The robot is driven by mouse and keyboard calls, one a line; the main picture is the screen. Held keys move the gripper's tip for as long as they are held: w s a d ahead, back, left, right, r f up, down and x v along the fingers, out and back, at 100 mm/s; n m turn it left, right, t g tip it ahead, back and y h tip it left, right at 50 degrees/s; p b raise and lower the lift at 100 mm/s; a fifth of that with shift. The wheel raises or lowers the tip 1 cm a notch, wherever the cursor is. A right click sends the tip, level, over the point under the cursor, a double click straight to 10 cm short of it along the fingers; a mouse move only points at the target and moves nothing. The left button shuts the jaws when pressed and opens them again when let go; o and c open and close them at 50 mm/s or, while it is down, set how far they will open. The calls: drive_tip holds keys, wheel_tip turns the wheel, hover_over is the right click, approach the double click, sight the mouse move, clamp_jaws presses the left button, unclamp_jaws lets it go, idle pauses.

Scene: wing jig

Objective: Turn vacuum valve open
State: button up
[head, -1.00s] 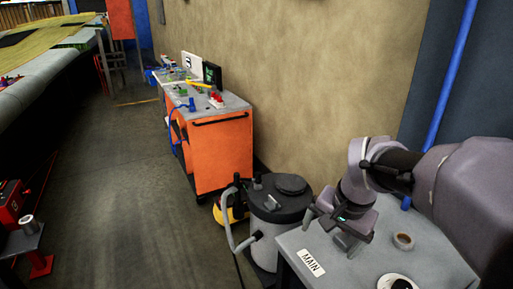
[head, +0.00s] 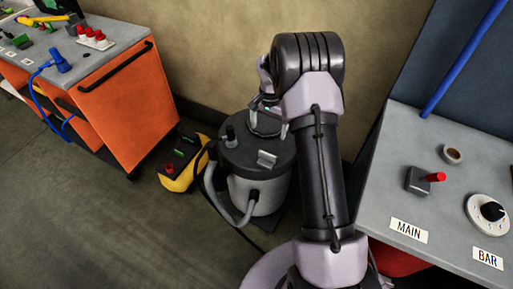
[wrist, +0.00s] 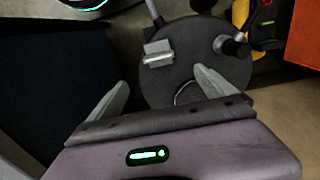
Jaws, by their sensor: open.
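A grey tank (head: 258,190) with a dark round lid stands on the floor in the head view. On the lid (wrist: 200,82) sit a light grey flat handle (wrist: 158,54) and a dark upright fitting (wrist: 234,46); I cannot tell which part is the vacuum valve. A small dark box with a red lever (head: 435,177) stands on the grey bench above the label MAIN. My gripper (head: 268,130) is open and empty above the back of the lid. In the wrist view its two fingers (wrist: 160,82) point at the lid, with the handle between their lines.
A yellow and black unit (head: 182,165) stands left of the tank, by an orange cart (head: 125,95). Grey hoses (head: 214,190) run beside the tank. Open floor lies at left.

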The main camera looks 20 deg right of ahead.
sight(268, 154)
drive_tip(key=f+b, duration=0.2)
drive_tip(key=f, duration=0.6)
drive_tip(key=f+b, duration=0.3)
drive_tip(key=f, duration=0.5)
drive_tip(key=shift+s+d, duration=0.1)
drive_tip(key=shift+s, duration=0.1)
drive_tip(key=c, duration=1.4)
